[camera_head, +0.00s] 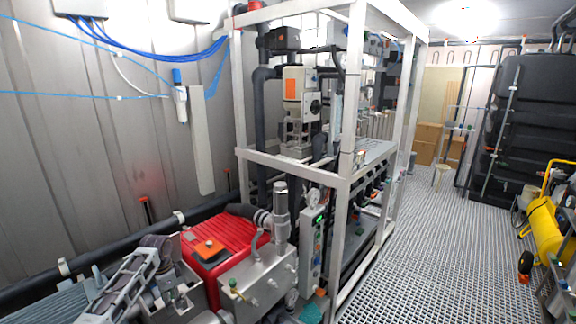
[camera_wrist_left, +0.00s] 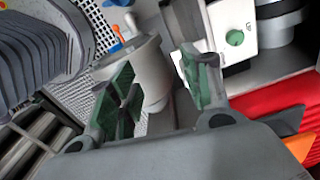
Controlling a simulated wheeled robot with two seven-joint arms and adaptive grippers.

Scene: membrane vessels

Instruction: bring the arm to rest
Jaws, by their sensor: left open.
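My left gripper (camera_head: 178,294) is low at the left in the head view, close to a red machine cover (camera_head: 222,245) with an orange piece on top. In the left wrist view the two green-padded fingers of the left gripper (camera_wrist_left: 160,92) stand apart. A pale grey cylindrical fitting (camera_wrist_left: 148,70) shows beyond and between them; I cannot tell how near it is. Nothing is visibly held. My right gripper is in neither view.
A white frame (camera_head: 340,182) with pipes and instruments stands just right of the machinery. A yellow cylinder (camera_head: 545,228) is at far right. A ribbed grey motor (camera_wrist_left: 38,55) is near the gripper.

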